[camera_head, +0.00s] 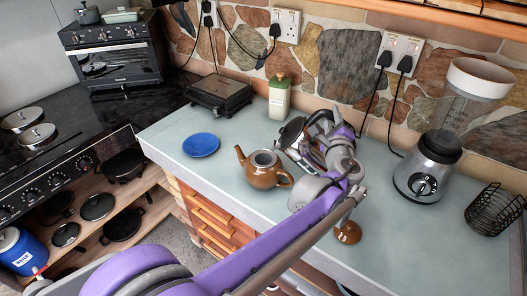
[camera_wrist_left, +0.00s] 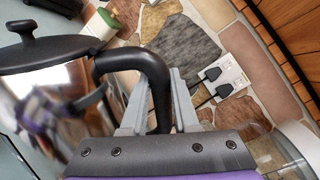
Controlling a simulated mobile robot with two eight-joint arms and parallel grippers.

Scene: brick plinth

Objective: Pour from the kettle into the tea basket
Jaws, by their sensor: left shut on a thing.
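The kettle (camera_head: 291,132) has a shiny mirror-like body and a black lid. In the left wrist view the kettle (camera_wrist_left: 72,97) shows its curved black handle between the fingers of my left gripper (camera_wrist_left: 158,90). My left gripper (camera_head: 330,148) is shut on this handle. The kettle is right behind an open brown teapot (camera_head: 262,170), whose spout points left. The arm hides part of the kettle, and I cannot tell whether it is raised. I cannot clearly see a tea basket inside the teapot. A black wire basket (camera_head: 492,209) stands at the far right. My right gripper is not in view.
A blue plate (camera_head: 201,145) lies left of the teapot. A green-lidded jar (camera_head: 279,97) and a dark grill (camera_head: 220,94) stand near the wall. A blender (camera_head: 430,165) stands right. A small brown object (camera_head: 347,232) is partly behind my arm.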

